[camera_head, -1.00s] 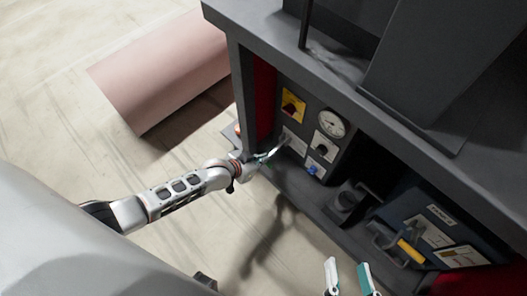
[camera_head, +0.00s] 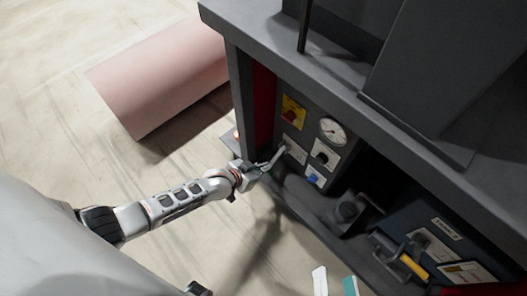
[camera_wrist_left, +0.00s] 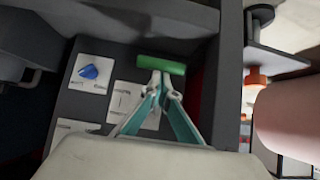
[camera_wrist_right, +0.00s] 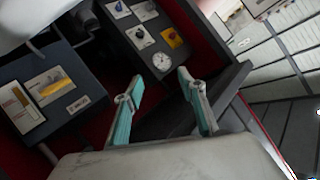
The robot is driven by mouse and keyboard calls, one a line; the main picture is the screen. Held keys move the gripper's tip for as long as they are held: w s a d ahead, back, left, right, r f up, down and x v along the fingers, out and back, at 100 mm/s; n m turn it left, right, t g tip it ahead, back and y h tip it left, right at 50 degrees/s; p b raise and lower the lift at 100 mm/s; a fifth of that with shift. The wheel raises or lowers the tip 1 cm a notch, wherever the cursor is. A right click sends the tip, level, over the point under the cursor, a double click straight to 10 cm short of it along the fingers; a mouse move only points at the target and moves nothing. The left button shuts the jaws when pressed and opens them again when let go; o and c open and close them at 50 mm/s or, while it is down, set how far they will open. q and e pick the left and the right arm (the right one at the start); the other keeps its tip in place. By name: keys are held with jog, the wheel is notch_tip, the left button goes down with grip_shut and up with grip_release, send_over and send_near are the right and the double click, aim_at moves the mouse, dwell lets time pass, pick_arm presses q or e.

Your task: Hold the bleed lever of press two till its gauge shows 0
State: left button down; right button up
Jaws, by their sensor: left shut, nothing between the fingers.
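The press's gauge (camera_head: 333,130) is a round white dial on the dark control panel; it also shows in the right wrist view (camera_wrist_right: 163,62). Its needle is too small to read. A lever with a green grip (camera_wrist_left: 160,64) stands out from the panel in the left wrist view. My left gripper (camera_wrist_left: 161,80) is shut, its fingertips right at the middle of the green grip; I cannot tell whether they touch. In the head view my left gripper (camera_head: 272,164) is at the panel's lower left. My right gripper (camera_wrist_right: 157,88) is open and empty, away from the panel.
The panel has a red-and-yellow switch (camera_head: 293,112), a black knob (camera_head: 321,157) and a blue knob (camera_head: 312,180). A blue unit with a yellow-handled part (camera_head: 412,266) sits to the right. A pink block (camera_head: 160,75) lies on the floor at left. The press top overhangs the panel.

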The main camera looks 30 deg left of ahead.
pick_arm(q)
jog(key=shift+g, duration=0.3)
jog(key=s+f, duration=0.3)
jog(key=shift+a+f, duration=0.15)
jog(key=shift+a, duration=0.15)
pick_arm(e)
jog(key=shift+s+f, duration=0.2)
jog(key=shift+f, duration=0.2)
pick_arm(q)
notch_tip(320, 180, up, 7)
jog(key=w+p, duration=0.3)
jog(key=p, duration=0.1)
jog(key=s+a+f, duration=0.2)
jog(key=s+f, duration=0.1)
jog(key=s, duration=0.6)
jog(key=shift+a+f+p, duration=0.35)
jog(key=shift+p, duration=0.05)
pick_arm(e)
jog(key=shift+w+d+r+n+g+h, duration=0.1)
jog(key=shift+w+d+r+n+h, duration=0.15)
jog(key=shift+d+n, duration=0.55)
jog(key=shift+w+d+r+n+g+h, duration=0.15)
jog(key=shift+w+d+n, duration=0.25)
jog(key=shift+d+n, duration=0.4)
jog(key=shift+w+d+r+n+g+h, duration=0.1)
jog(key=shift+w+d+r+n+h, duration=0.15)
jog(key=shift+d+n, duration=0.55)
